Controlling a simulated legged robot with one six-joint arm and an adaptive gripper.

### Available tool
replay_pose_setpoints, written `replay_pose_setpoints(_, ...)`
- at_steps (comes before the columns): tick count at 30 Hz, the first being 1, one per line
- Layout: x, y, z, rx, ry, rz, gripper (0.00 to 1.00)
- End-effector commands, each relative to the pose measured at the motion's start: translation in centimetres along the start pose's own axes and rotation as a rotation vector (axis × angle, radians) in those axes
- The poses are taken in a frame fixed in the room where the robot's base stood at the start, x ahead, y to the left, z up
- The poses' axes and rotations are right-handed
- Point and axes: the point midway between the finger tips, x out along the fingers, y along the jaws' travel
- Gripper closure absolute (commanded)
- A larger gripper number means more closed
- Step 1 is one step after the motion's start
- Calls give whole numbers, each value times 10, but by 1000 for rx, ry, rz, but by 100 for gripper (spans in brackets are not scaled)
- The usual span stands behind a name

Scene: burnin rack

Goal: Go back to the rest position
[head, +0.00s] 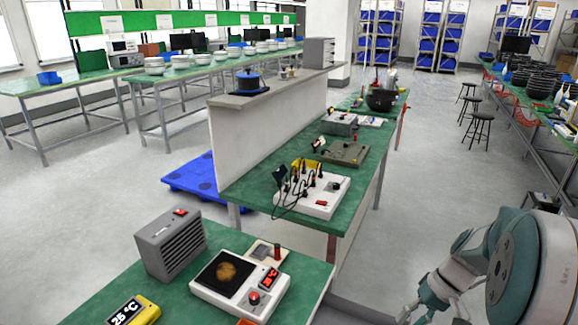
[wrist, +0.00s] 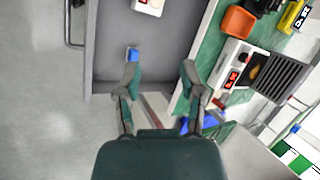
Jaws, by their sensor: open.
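My gripper (wrist: 160,76) is open, with its two fingers apart and nothing between them. In the head view my gripper (head: 428,308) hangs low at the lower right, beside the green bench (head: 312,284), with my arm folded in front of the camera. In the wrist view it is over the lower edge of a grey tray-like surface (wrist: 165,50). A small blue item (wrist: 133,55) shows at the left fingertip; I cannot tell whether they touch.
The near bench holds a hotplate-like device (head: 240,284), a grey vented box (head: 168,243) and a yellow temperature display (head: 134,311). An orange bin (wrist: 238,22) shows in the wrist view. A low wall (head: 265,135) stands behind. Floor at right (head: 440,170) is clear before the stools (head: 480,128).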

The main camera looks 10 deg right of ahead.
Motion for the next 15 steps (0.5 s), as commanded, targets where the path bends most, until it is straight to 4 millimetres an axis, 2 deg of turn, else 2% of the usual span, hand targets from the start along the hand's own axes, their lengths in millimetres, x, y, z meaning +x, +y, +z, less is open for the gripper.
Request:
replay_pose_setpoints(1,-4,-16,4,-22,10,44,49)
replay_pose_setpoints(6,-13,-59,18,-68,57,172,49)
replay_pose_setpoints(15,-24,-121,54,-159,200,345,49)
